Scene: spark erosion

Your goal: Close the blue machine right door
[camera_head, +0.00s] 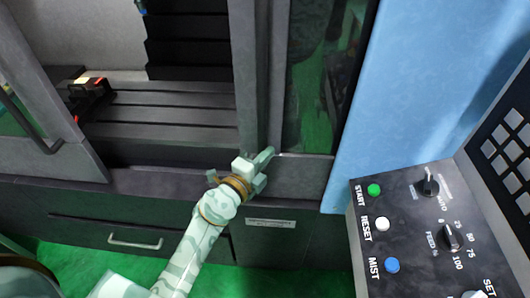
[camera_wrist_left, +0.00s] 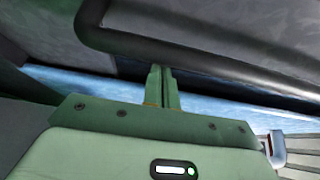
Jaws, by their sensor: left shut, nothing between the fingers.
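The blue machine's right door (camera_head: 298,172) is a dark grey framed panel with a green-tinted window, standing right of the machine's opening. The opening is uncovered and shows the interior. My left gripper (camera_head: 264,160) is in front of the lower part of this door, near its left edge. In the left wrist view my left gripper (camera_wrist_left: 162,84) is shut and empty. A dark tubular handle (camera_wrist_left: 200,66) runs just beyond its fingertips; I cannot tell whether they touch it. My right gripper is not in view.
The left door (camera_head: 62,148) with a dark handle is at the far left. A ribbed dark bed (camera_head: 170,115) lies inside the opening. A control panel (camera_head: 410,215) with buttons and knobs juts out at the lower right, beside the blue side panel (camera_head: 410,90). A drawer handle (camera_head: 135,242) is below.

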